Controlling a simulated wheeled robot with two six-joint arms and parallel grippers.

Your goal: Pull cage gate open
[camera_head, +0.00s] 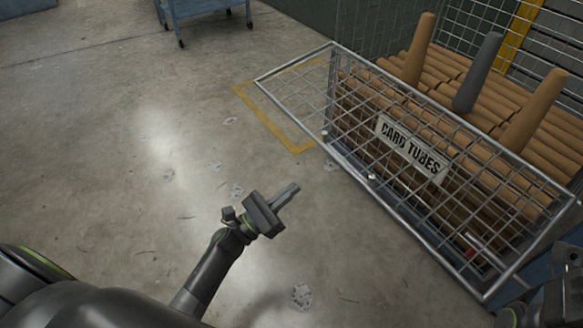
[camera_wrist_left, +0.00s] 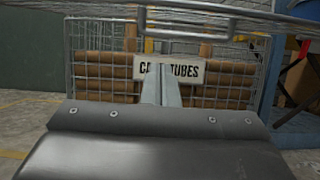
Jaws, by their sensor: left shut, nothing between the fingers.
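The cage gate (camera_head: 440,215) is a wire-mesh panel in a metal tube frame on the front of a cage of brown card tubes. A "CARD TUBES" sign (camera_head: 411,148) shows at its middle and also in the left wrist view (camera_wrist_left: 190,70). A handle bar (camera_head: 348,157) sits on the near rail; it hangs as a loop at the top of the left wrist view (camera_wrist_left: 187,33). My left gripper (camera_head: 292,190) is shut and empty, left of the handle and apart from it. Part of my right arm (camera_head: 560,295) shows at the lower right; its fingertips are not visible.
Three posts stand among the stacked tubes (camera_head: 440,70): two brown, one grey (camera_head: 479,72). A yellow line (camera_head: 270,122) marks the floor beside the cage. A blue wheeled cart (camera_head: 200,10) stands at the back. The concrete floor on the left is clear.

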